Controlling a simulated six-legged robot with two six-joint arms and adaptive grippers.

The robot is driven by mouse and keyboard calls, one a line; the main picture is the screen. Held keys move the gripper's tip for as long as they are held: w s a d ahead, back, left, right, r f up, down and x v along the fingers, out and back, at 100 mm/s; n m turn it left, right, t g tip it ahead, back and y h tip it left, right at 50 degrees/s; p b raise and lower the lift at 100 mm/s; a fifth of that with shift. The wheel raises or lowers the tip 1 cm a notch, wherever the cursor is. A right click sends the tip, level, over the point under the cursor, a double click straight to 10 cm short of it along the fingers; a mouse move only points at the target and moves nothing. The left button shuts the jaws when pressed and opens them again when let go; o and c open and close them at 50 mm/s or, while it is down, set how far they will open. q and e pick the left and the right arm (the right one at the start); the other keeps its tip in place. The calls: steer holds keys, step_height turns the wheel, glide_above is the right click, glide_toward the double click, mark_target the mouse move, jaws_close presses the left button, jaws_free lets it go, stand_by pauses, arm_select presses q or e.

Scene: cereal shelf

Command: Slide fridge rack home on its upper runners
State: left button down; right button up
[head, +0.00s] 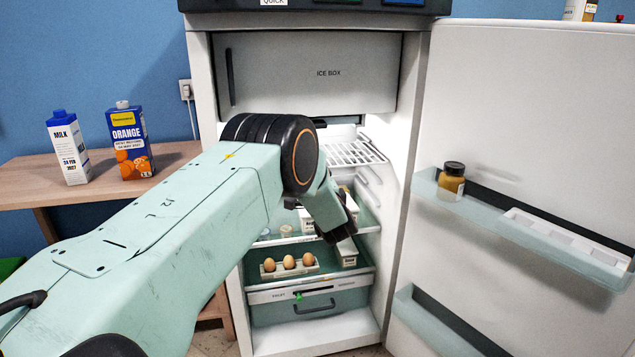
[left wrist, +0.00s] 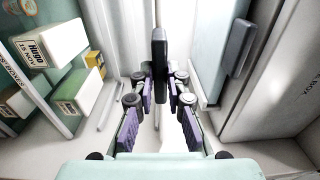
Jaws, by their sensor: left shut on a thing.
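The fridge rack (head: 352,153) is a white wire shelf below the ice box in the head view. Its left part is hidden behind my arm. My left gripper (head: 338,225) reaches into the open fridge and shows dark and partly hidden there. In the left wrist view my left gripper (left wrist: 160,95) has its purple-padded fingers shut on a dark bar (left wrist: 160,62), seen nearly edge-on. It looks like the front grip of the rack; its join to the wires cannot be seen. Whether the rack sits on its runners is unclear. My right gripper is not in view.
The ice box (head: 325,75) hangs above. Boxes (left wrist: 50,42) stand on a shelf below, and an egg tray (head: 290,268) sits lower. The open fridge door (head: 520,110) stands at the right. Milk (head: 69,148) and orange cartons (head: 130,142) stand on the left table.

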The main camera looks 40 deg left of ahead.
arm_select(q)
steer(key=shift+w+a, duration=0.2)
steer(key=c, duration=1.3)
jaws_free()
steer(key=shift+o, duration=0.2)
steer(key=shift+s+d, duration=0.1)
steer(key=v, duration=1.1)
steer(key=shift+s+d, duration=0.25)
steer(key=shift+d, duration=0.05)
